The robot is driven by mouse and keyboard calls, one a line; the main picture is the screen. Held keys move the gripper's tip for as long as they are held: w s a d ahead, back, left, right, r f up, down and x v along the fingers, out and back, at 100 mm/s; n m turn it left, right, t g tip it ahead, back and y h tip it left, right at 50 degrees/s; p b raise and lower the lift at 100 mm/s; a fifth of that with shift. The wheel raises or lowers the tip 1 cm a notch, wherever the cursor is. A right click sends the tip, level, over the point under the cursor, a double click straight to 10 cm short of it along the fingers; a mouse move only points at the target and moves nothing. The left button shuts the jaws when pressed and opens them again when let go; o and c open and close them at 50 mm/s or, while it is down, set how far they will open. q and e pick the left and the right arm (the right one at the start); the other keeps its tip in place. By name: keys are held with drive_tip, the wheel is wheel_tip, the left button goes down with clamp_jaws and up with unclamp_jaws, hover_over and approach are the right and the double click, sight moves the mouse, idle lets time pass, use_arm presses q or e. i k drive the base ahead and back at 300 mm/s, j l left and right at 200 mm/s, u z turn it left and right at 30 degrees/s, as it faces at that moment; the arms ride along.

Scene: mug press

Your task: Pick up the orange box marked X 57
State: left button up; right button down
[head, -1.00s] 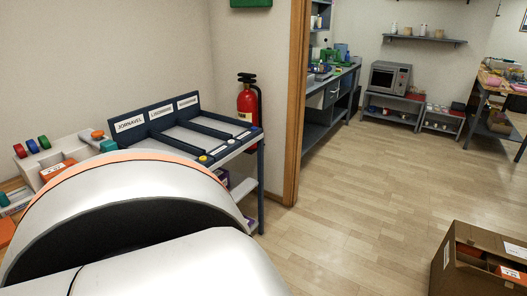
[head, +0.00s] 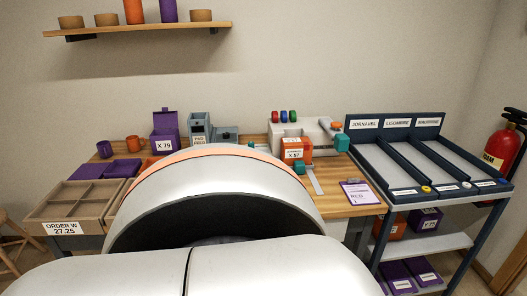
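The orange box marked X 57 (head: 298,151) stands at the front of the pale grey press machine (head: 318,133) on the wooden workbench. Its white label faces me. Teal parts of the machine sit close on either side of the box; I cannot tell whether they touch it. My own white arm link covers the lower middle of the head view and hides the bench to the left of the box. Neither of my grippers shows.
A purple box marked X 79 (head: 164,138) and mugs (head: 134,142) stand on the bench. A tray marked ORDER W (head: 78,205) is at the left. A clipboard (head: 356,193) lies right of the machine. A slotted rack (head: 425,162) tops a shelf cart at the right. A stool stands far left.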

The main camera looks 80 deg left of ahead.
sight(292, 149)
drive_tip(key=u, duration=2.3)
drive_tip(key=i+l+u, duration=0.1)
drive_tip(key=l, duration=0.4)
drive_tip(key=i+l, duration=0.15)
drive_tip(key=l, duration=0.3)
drive_tip(key=i+l+u, duration=0.15)
drive_tip(key=l, duration=0.35)
drive_tip(key=k, duration=0.05)
